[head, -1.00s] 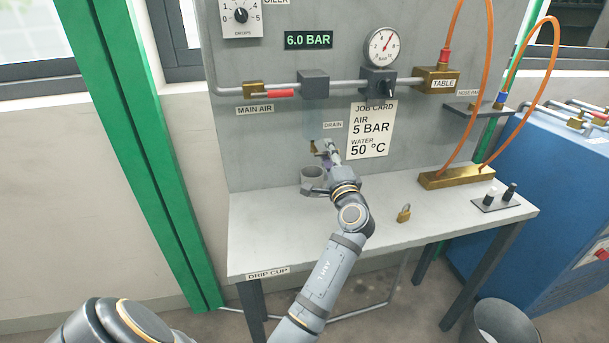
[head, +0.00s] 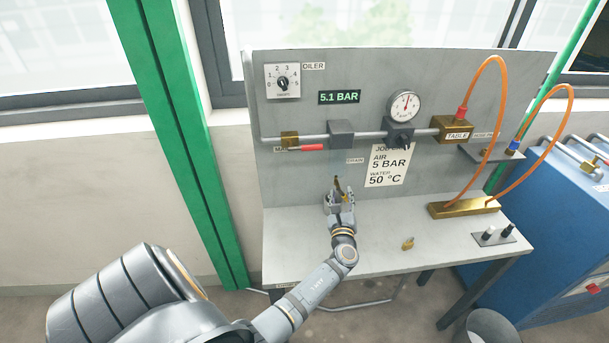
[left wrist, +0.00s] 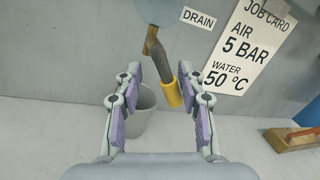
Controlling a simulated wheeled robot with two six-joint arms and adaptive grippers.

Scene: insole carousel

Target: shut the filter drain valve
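The drain valve (left wrist: 153,42) is a brass fitting under the bluish filter bowl (left wrist: 148,8), beside the DRAIN label (left wrist: 198,18). Its lever, with a yellow grip (left wrist: 172,92), points down and a little to the right in the left wrist view. My left gripper (left wrist: 160,75) is open, one finger on each side of the lever, with visible gaps; how near the lever is in depth I cannot tell. In the head view my left gripper (head: 339,196) is in front of the panel and covers part of the valve. My right gripper is in neither view.
A grey cup (left wrist: 141,112) stands on the bench below the valve. The regulator (head: 399,134) has a round gauge (head: 404,105); the display (head: 339,97) reads 5.1 BAR. A brass padlock (head: 407,243) lies on the bench (head: 375,258). The bench front is mostly clear.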

